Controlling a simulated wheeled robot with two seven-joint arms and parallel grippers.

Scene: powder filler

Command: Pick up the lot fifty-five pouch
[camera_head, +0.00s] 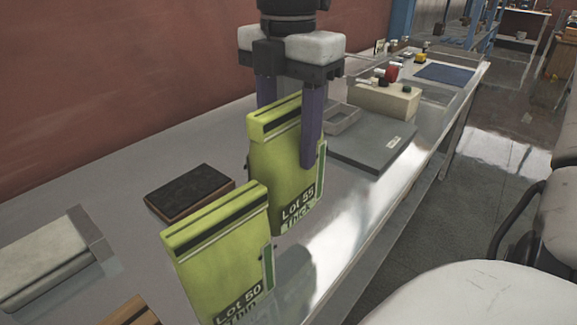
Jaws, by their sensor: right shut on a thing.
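The lot fifty-five pouch (275,160) is yellow-green, with a dark label that reads "Lot 55". It stands upright in the middle of the head view. My right gripper (288,135) comes down from above and is shut on it, one purple finger in front and the other behind its top. I cannot tell whether the pouch's base touches the table. A like pouch marked "Lot 50" (222,250) stands nearer and to the left, overlapping the lower left of the held pouch in the picture. My left gripper is not in view.
A dark block (190,190) lies on the grey table (120,175) to the left. A grey flat device (370,140) and a beige box with knobs (385,100) stand behind to the right. A pale box (50,262) is at the near left. Chairs (470,295) stand at the right.

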